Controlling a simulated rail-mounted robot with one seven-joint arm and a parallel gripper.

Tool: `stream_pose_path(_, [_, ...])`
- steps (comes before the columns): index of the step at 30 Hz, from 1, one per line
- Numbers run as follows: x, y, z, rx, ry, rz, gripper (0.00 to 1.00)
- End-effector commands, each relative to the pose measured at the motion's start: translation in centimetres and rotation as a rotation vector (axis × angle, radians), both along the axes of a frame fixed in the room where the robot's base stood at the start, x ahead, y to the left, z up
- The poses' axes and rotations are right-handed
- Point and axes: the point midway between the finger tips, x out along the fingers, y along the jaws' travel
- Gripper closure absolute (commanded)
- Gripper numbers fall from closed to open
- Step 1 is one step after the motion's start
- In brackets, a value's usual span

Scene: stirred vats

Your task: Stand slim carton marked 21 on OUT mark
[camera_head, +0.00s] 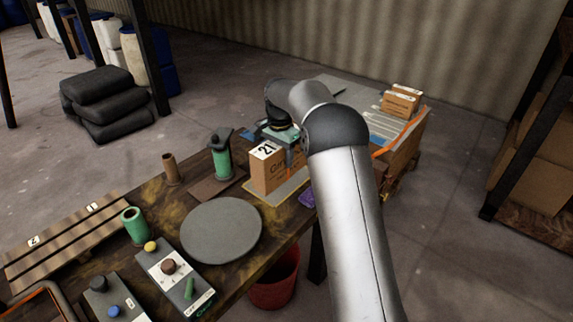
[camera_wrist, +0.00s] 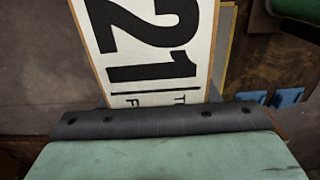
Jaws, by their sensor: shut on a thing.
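The carton marked 21 (camera_head: 275,176) is brown cardboard with a white label on top and stands upright near the table's far right part. Its label (camera_wrist: 150,40) fills the upper middle of the wrist view. My gripper (camera_head: 291,150) is shut on the carton from above and behind, partly hidden by my arm. A pale mat with a yellow edge (camera_head: 288,192) lies at the carton's foot; no OUT lettering is readable on it. I cannot tell whether the carton touches the mat.
A grey round plate (camera_head: 221,231) lies nearer on the table. A green cylinder with a dark top (camera_head: 220,160) stands left of the carton. A purple item (camera_head: 306,197) is beside the mat. Control boxes (camera_head: 174,277) are in front. A small carton (camera_head: 401,99) stands at the back right.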

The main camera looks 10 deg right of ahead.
Motion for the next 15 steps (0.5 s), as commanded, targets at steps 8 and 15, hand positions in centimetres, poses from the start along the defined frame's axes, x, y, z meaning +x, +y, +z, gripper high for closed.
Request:
stream_pose_path(8, [5.2,-2.2,-3.7,0.001,0.001,0.000,0.96])
stream_pose_path(15, [7.4,-3.1,-6.3,0.001,-0.003,0.000,0.96])
